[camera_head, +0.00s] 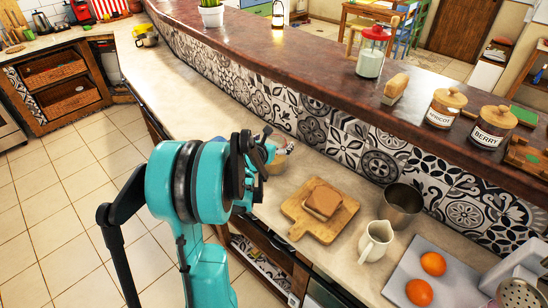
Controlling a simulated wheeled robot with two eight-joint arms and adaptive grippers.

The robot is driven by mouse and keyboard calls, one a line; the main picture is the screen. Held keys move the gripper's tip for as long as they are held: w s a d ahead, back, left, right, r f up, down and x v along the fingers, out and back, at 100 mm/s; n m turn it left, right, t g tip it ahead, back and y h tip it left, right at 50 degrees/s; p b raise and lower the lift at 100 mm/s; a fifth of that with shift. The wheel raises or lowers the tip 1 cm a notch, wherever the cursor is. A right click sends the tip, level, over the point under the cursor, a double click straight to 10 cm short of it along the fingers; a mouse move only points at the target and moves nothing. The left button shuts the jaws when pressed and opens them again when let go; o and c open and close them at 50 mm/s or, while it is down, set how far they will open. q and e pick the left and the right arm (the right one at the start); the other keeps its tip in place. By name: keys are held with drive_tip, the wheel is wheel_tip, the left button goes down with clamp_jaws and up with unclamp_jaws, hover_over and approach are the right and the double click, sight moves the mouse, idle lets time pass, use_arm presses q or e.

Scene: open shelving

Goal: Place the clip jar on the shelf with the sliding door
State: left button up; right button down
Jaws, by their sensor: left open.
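A glass jar with a red lid (371,52) stands on the raised brown ledge at upper right. I cannot tell whether it is the clip jar. My left gripper (272,149) is open over the pale counter, left of the cutting board. A small tan object (277,163) shows partly behind its fingers; the gripper hides much of it, and I cannot tell whether they touch. No shelf with a sliding door can be made out clearly. My right gripper is not in view.
A cutting board with bread (296,222), a metal cup (401,206), a white pitcher (376,241) and a tray with oranges (402,277) crowd the counter at right. Labelled jars (445,108) stand on the ledge.

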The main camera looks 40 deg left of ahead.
use_arm(q)
drive_tip(key=shift+s+r, duration=0.1)
drive_tip(key=shift+s, duration=0.05)
drive_tip(key=c, duration=1.9)
